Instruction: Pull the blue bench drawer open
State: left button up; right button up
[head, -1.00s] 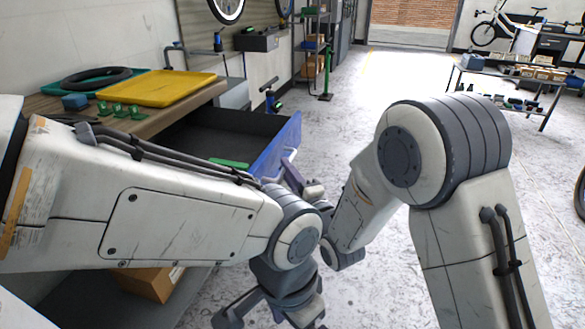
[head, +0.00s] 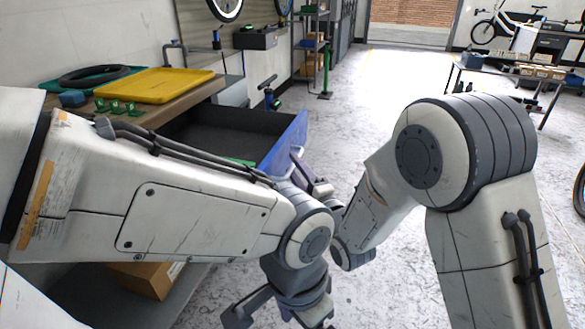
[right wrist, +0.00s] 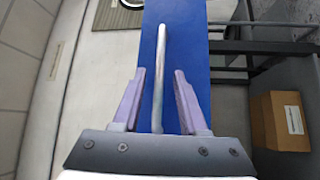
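The blue-fronted bench drawer (head: 284,145) stands open below the wooden bench top, its dark inside showing. Its pale bar handle (head: 297,152) is on the blue front. My right gripper (head: 308,175) is at the handle. In the right wrist view the handle (right wrist: 161,60) runs between the two purplish fingers of the right gripper (right wrist: 160,85), with a gap on each side, so the gripper is open around the bar. My left gripper (head: 278,314) hangs low at the bottom of the head view, fingers apart and empty, partly cut off by the frame.
A yellow tray (head: 155,85), a tyre on a green tray, a blue box (head: 73,98) and green parts are on the bench. A green item (head: 240,161) lies in the drawer. A cardboard box (head: 145,277) is below. Floor (head: 385,290) in front is clear.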

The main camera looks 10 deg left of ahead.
jog(key=p+v, duration=0.8)
jog(key=v, duration=0.2)
jog(key=shift+d, duration=0.15)
jog(key=shift+s+f, duration=0.1)
jog(key=shift+f, duration=0.05)
dwell(0.4)
